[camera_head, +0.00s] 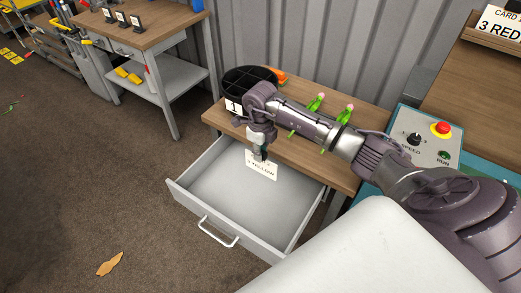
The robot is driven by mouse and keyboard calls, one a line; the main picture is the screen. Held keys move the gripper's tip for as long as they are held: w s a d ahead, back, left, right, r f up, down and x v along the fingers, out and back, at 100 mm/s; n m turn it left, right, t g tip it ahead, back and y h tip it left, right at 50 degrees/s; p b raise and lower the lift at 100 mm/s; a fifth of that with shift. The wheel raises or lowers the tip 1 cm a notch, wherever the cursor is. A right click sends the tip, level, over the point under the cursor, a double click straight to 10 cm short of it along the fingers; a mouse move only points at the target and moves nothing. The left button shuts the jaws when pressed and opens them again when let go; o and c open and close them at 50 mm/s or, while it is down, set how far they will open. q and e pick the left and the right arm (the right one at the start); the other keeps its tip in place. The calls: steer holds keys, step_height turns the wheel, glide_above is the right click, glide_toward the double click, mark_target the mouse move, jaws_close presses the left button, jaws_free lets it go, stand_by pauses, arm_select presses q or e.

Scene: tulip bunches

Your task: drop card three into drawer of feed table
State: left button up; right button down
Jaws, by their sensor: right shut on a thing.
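My right gripper (261,153) is shut on a white card (262,166) that reads "YELLOW"; the rest of its print is too small to be sure of. The card hangs upright above the open drawer (188,199), near the table-side end of it. The drawer is pulled out of the wooden feed table (310,165) and looks empty, with grey walls and a front handle (218,232). My left gripper is not in view.
On the feed table stand a black round holder (248,80) with a "1" label and tulip bunches (316,103). A control box (425,138) with a red button is at the right. A workbench (150,25) stands at the back left. Open floor lies left of the drawer.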

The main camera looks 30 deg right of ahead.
steer(key=c, duration=1)
jaws_free()
step_height(320, 180, up, 12)
